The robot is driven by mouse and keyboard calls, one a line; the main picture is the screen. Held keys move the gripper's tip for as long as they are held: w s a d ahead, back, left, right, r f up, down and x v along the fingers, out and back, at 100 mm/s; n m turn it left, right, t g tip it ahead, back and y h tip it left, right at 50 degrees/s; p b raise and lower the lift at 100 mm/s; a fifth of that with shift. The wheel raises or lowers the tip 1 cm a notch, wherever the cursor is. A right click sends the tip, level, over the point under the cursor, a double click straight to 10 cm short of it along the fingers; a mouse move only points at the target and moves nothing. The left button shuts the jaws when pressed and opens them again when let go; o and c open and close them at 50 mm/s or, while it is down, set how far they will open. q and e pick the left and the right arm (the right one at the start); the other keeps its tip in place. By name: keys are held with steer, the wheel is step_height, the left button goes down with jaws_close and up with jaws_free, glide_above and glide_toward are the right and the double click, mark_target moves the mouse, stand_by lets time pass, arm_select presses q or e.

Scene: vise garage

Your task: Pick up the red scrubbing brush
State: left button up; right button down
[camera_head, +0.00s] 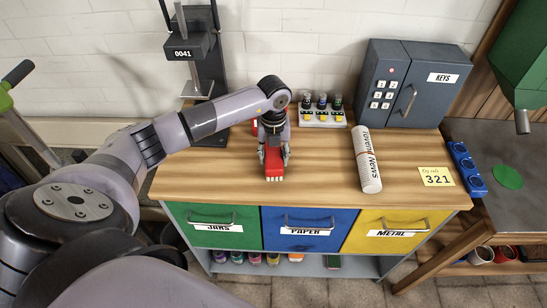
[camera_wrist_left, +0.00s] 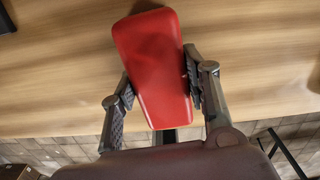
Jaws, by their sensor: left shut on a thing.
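The red scrubbing brush (camera_head: 273,160) is at the wooden countertop, near its front edge, with pale bristles showing at its near end. In the left wrist view its smooth red back (camera_wrist_left: 155,62) fills the space between the fingers. My left gripper (camera_head: 273,153) reaches down from above and is shut on the brush, one finger on each side. The left wrist view also shows both fingers (camera_wrist_left: 158,100) at the brush's narrower part. I cannot tell whether the brush touches the countertop. My right gripper is not in view.
A rolled newspaper (camera_head: 366,160) lies right of the brush. Behind stand a rack of small bottles (camera_head: 322,116), a grey key safe (camera_head: 410,85) and a dark stand marked 0041 (camera_head: 190,48). A yellow note (camera_head: 436,177) lies at right. Below are green, blue and yellow drawers (camera_head: 310,229).

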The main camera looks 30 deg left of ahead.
arm_select(q)
steer(key=shift+r, duration=0.15)
step_height(320, 180, up, 14)
steer(key=b, duration=0.4)
step_height(320, 180, up, 6)
glide_above(274, 154)
steer(key=shift+p, duration=0.4)
steer(key=o, duration=0.7)
steer(key=c, duration=0.5)
